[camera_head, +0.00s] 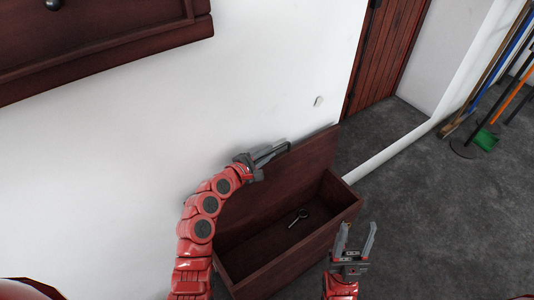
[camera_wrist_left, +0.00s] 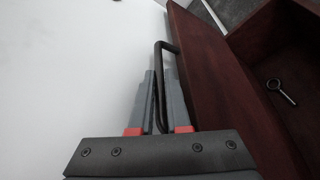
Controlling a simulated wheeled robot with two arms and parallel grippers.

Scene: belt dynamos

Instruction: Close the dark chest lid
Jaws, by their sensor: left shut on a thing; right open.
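The dark reddish-brown chest (camera_head: 285,262) stands on the floor against the white wall, open. Its lid (camera_head: 312,150) is raised, near upright close to the wall; it also shows in the left wrist view (camera_wrist_left: 205,75). My left gripper (camera_head: 272,155) is at the lid's upper edge, shut on a dark bar handle (camera_wrist_left: 162,85) on the lid's outer side. My right gripper (camera_head: 356,240) is open and empty, in front of the chest's right front side. A small metal ring-ended object (camera_head: 298,217) lies inside the chest; it also shows in the left wrist view (camera_wrist_left: 281,91).
A dark wooden cabinet (camera_head: 100,45) hangs on the wall at upper left. A reddish-brown door (camera_head: 388,50) is behind the chest. Several long-handled tools (camera_head: 500,80) lean at the far right. Grey floor (camera_head: 430,220) to the right is clear.

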